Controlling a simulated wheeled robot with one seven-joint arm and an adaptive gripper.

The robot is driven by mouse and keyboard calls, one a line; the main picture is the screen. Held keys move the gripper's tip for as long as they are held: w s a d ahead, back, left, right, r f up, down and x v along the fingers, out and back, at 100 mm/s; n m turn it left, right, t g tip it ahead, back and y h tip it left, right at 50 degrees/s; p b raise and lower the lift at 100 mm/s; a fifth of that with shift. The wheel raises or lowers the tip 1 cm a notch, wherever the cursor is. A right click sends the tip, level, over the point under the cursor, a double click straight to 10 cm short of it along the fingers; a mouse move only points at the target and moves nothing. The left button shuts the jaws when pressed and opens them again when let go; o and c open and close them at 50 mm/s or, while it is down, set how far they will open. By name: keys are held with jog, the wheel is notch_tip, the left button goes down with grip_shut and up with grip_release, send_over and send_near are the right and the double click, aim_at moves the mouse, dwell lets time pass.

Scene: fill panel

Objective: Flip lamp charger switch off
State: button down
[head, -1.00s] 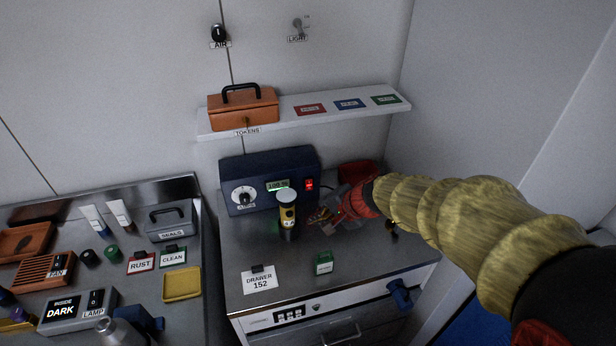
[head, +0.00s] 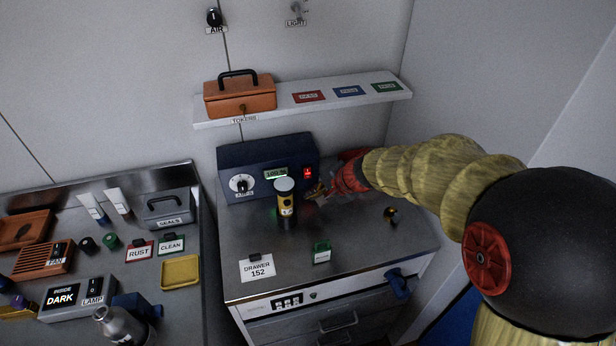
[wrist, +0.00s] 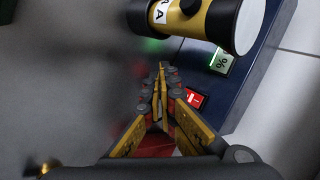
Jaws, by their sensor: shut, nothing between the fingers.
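The charger is a dark blue box (head: 235,157) at the back of the steel counter, with a dial, a green display reading 100 % and a red lit switch (head: 307,173). The switch also shows in the wrist view (wrist: 196,98), right of my fingers. The yellow and black lamp (head: 285,203) stands upright in front of the charger; it is at the top of the wrist view (wrist: 190,18). My gripper (head: 317,193) is shut and empty, low in front of the charger, right of the lamp and just below the switch. I cannot tell whether it touches anything.
A shelf (head: 355,98) with an orange box (head: 240,97) hangs above the charger. A green tag (head: 321,253), a drawer card (head: 258,268) and a small brass piece (head: 390,214) are on the counter. The counter's front middle is mostly clear.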

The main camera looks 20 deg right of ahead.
jog(key=shift+w+f, duration=0.25)
jog(key=shift+w, duration=1)
jog(key=shift+w+f, duration=0.25)
jog(key=shift+w, duration=1)
jog(key=shift+w, duration=0.15)
jog(key=shift+w+f, duration=0.1)
jog(key=shift+w, duration=0.15)
jog(key=shift+w, duration=0.35)
jog(key=shift+s, duration=0.1)
dwell(0.3)
jog(key=shift+s+b, duration=0.4)
jog(key=shift+s, duration=0.3)
jog(key=shift+s+r, duration=0.2)
jog(key=shift+s, duration=0.6)
jog(key=shift+s+r, duration=0.2)
jog(key=shift+s, duration=0.65)
jog(key=shift+s+r, duration=0.2)
jog(key=shift+s, duration=0.6)
